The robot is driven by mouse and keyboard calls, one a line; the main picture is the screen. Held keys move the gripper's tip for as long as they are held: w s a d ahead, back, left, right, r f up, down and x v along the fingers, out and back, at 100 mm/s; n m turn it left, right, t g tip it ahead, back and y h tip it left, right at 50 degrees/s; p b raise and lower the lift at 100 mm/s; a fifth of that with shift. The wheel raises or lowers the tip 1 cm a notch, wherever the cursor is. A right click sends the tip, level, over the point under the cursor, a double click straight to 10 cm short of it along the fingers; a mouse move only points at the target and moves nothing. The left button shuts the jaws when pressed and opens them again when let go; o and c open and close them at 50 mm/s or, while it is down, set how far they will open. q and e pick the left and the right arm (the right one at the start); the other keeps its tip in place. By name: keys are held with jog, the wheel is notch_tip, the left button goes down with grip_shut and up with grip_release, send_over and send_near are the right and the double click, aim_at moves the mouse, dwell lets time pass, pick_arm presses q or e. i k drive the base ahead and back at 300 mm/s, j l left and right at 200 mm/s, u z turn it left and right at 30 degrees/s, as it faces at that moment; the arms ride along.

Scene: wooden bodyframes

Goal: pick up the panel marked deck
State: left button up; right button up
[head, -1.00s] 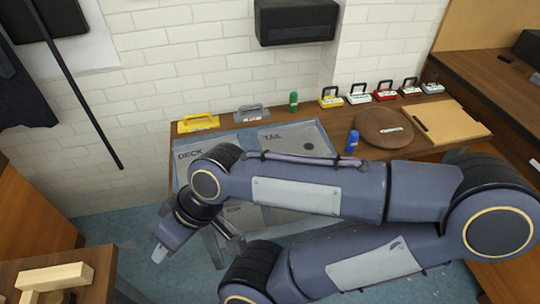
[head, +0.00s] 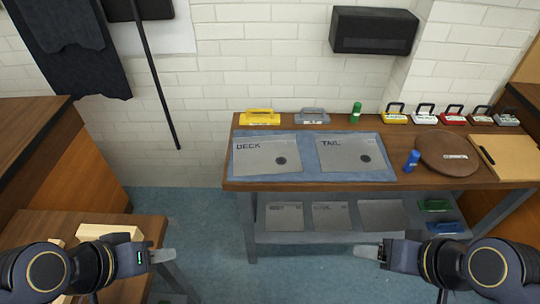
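The deck panel (head: 262,160) is a flat grey sheet with DECK printed at its upper left and a dark round spot at its right. It lies on a blue mat (head: 308,170) on the wooden bench, left of a similar panel marked TAIL (head: 350,160). My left gripper (head: 164,256) is at the lower left, in front of and below the bench, apart from the panel. My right gripper (head: 368,252) is at the lower right, in front of the bench's lower shelf. Nothing shows held in either. Both are seen side-on, so their finger gaps are unclear.
Yellow (head: 260,118) and grey (head: 312,116) handled tools stand behind the panels. More panels lie on the lower shelf (head: 300,238). Open floor lies before the bench.

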aim_at(278, 154)
jog(key=i+l+z, duration=0.2)
jog(key=i, duration=0.2)
jog(key=i+l+z, duration=0.4)
jog(key=i, duration=0.35)
